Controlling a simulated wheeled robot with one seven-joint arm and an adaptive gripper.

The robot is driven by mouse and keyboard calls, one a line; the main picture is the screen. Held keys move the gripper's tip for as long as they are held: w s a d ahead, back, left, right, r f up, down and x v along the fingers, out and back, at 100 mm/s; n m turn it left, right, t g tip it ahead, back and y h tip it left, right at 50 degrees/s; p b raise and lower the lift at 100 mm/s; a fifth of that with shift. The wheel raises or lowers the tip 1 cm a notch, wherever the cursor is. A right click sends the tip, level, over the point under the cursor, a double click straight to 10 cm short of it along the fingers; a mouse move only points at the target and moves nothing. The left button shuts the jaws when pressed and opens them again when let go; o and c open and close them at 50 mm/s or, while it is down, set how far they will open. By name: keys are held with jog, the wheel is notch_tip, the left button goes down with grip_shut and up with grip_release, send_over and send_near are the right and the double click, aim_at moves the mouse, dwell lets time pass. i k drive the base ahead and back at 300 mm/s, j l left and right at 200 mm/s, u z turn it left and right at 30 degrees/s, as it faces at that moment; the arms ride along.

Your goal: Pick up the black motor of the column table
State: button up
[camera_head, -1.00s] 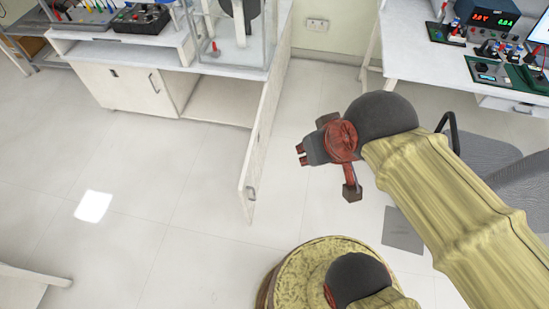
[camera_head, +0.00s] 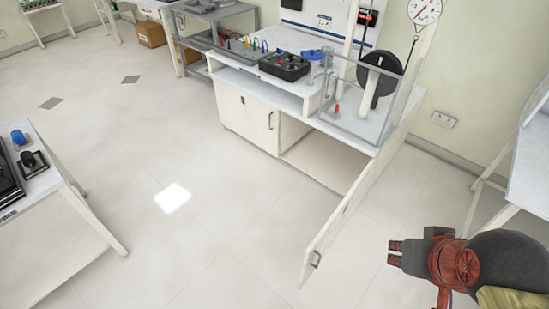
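A small black motor-like part (camera_head: 31,160) sits on the table (camera_head: 45,186) at the left edge of the head view, beside a blue knob-like part (camera_head: 18,137). I cannot tell for certain whether it is the motor of the task. My gripper (camera_head: 393,252) is at the lower right, held above the floor and pointing left. A small gap shows between its short fingers, and nothing is seen in it. It is far from the left table, with open floor between them.
A white bench (camera_head: 245,111) with an open cabinet door (camera_head: 345,218) stands at the middle right, near my gripper. It holds a black box with knobs (camera_head: 284,66) and a clear-walled rig with a black disc (camera_head: 379,74). The floor (camera_head: 190,240) is clear.

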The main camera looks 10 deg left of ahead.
aim_at(30, 162)
jog(key=u, duration=2.25)
